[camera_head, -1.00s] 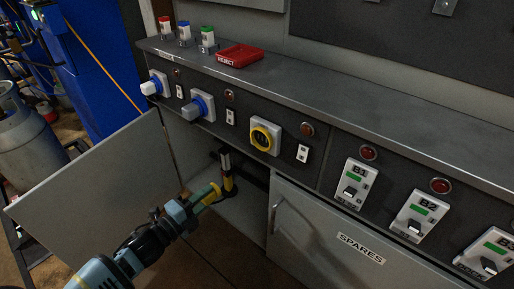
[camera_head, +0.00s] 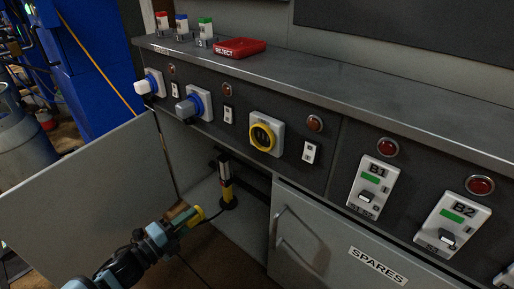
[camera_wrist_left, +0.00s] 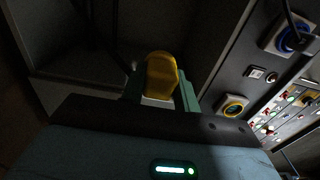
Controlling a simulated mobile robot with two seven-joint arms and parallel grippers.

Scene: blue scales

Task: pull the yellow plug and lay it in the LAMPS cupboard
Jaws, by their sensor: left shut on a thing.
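My left gripper (camera_head: 188,220) is shut on the yellow plug (camera_head: 198,212), in front of the open cupboard. In the left wrist view the yellow plug (camera_wrist_left: 161,76) sits between the two green fingers, with the dark cupboard interior behind it. The yellow-ringed socket (camera_head: 262,136) on the panel is empty. The open cupboard (camera_head: 243,232) stands below the panel, its door (camera_head: 85,205) swung out to the left. No LAMPS label is readable. My right gripper is not in view.
A black-and-yellow post (camera_head: 226,183) stands inside the open cupboard, close beyond the plug. The SPARES cupboard (camera_head: 315,235) to the right is shut. A red REJECT tray (camera_head: 240,47) sits on the bench top. Two other plugs sit in sockets at the left.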

